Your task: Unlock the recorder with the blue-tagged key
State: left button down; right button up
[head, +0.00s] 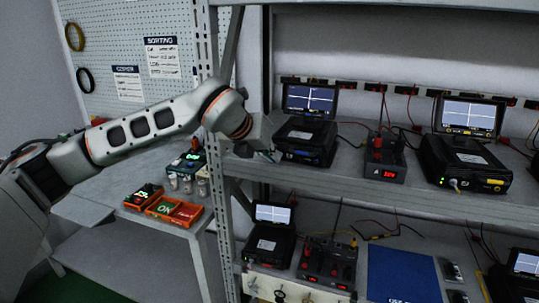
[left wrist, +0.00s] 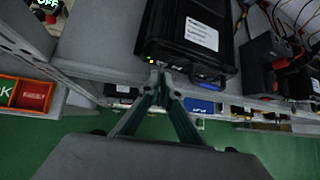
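Several black recorder cases with raised screens stand on the rack. My left gripper (head: 268,154) is at the front left corner of the upper-left recorder (head: 306,143), by the shelf edge. In the left wrist view this recorder (left wrist: 187,48) has a white label and a small yellow spot at its near left corner. The left fingertips (left wrist: 160,76) come together just in front of its near side; I cannot tell whether they touch it. No blue-tagged key can be made out, and anything thin between the fingertips is too small to tell. My right gripper is out of view.
The rack's upright post (head: 222,190) stands left of the recorder. A red-and-black power unit (head: 383,158) and another recorder (head: 464,160) are to the right. A side table (head: 105,190) holds orange trays (head: 174,211). A blue panel (head: 401,272) is on the lower shelf.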

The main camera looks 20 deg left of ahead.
pick_arm(q)
jog(key=shift+s+d+f+m+t+y+b, duration=0.1)
jog(key=shift+d+m+t+y+b, duration=0.2)
jog(key=shift+m+y+b, duration=0.8)
jog(key=shift+w+d+f+m+t+y+b, duration=0.15)
jog(key=shift+d+m+t+y, duration=0.25)
jog(key=shift+y, duration=1.35)
jog(key=shift+s+d+f+m+t+y+b, duration=0.15)
jog(key=shift+d+m+y+b, duration=0.25)
jog(key=shift+m+y, duration=0.8)
jog(key=shift+a+y, duration=0.1)
jog(key=shift+y, duration=0.25)
jog(key=c, duration=2.3)
grip_release()
jog(key=shift+r, duration=0.1)
jog(key=v, duration=1.2)
